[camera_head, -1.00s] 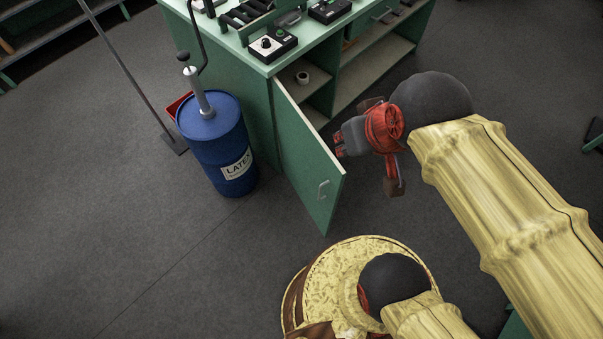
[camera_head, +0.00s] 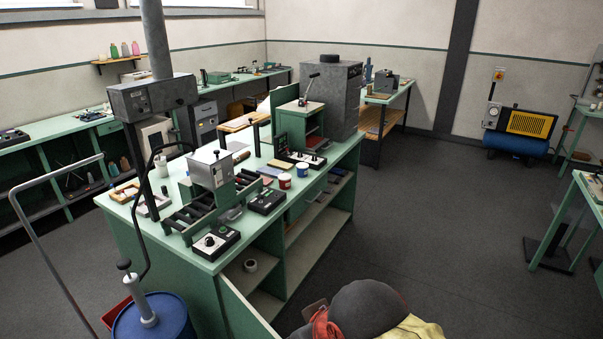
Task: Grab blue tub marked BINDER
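A small blue tub (camera_head: 302,170) stands on the green bench in the middle of the room, towards its right edge. Its marking is too small to read. A small tub with red on it (camera_head: 285,181) stands just left of it and nearer to me. My gripper (camera_head: 318,326) shows only in part at the bottom edge, low in front of the bench and well away from the tubs. Its fingers are not clear, so I cannot tell whether it is open or shut.
The green bench (camera_head: 222,262) carries a roller machine (camera_head: 210,195), control boxes (camera_head: 267,200) and a large grey cabinet (camera_head: 331,95). Its door (camera_head: 240,312) stands open near my gripper. A blue drum (camera_head: 155,318) stands at lower left. The floor (camera_head: 420,220) right of the bench is clear.

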